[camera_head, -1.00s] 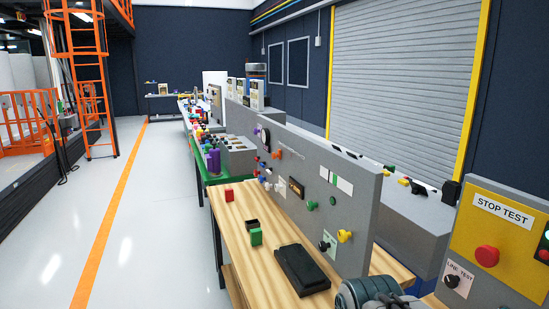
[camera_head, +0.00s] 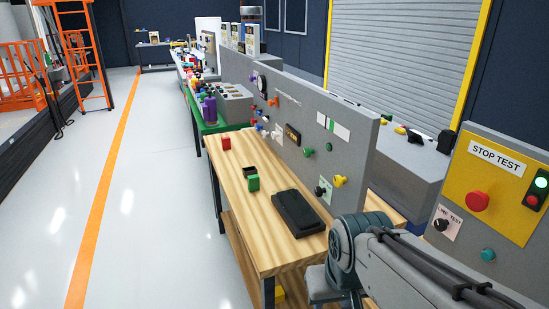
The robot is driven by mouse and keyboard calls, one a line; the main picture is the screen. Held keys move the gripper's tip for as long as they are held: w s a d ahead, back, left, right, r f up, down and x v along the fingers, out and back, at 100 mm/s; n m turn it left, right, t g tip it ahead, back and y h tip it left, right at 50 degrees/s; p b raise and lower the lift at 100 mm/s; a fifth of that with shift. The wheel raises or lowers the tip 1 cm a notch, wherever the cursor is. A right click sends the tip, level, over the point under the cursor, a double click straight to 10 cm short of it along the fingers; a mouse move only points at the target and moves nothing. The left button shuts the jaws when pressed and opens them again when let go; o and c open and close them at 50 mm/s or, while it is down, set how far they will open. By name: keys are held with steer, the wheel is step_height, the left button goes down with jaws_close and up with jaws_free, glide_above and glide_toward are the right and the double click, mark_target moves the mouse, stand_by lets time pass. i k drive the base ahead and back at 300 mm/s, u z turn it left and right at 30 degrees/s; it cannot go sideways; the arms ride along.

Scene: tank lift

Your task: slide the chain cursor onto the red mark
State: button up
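I cannot make out a chain cursor or a red mark for it in this view. The nearest upright grey panel (camera_head: 345,150) carries a white strip with a green band (camera_head: 332,124), a green knob (camera_head: 308,152), a yellow knob (camera_head: 340,181) and a dark knob on a pale plate (camera_head: 320,190). Small red and orange parts sit at its far end, too small to tell. My arm comes in from the lower right and bends down in front of the bench; my gripper is not in view.
A wooden bench (camera_head: 250,215) holds a black box (camera_head: 297,212), a green block (camera_head: 253,183) and a red block (camera_head: 226,143). A yellow STOP TEST panel (camera_head: 500,205) with a red button (camera_head: 477,200) stands at right. The floor (camera_head: 160,230) at left is clear.

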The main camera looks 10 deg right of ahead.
mark_target(270, 103)
steer(key=z, duration=0.15)
steer(key=k, duration=0.4)
steer(key=u, duration=1.4)
steer(key=i, duration=2.85)
steer(key=z, duration=1.6)
steer(key=i, duration=0.65)
steer(key=z, duration=0.65)
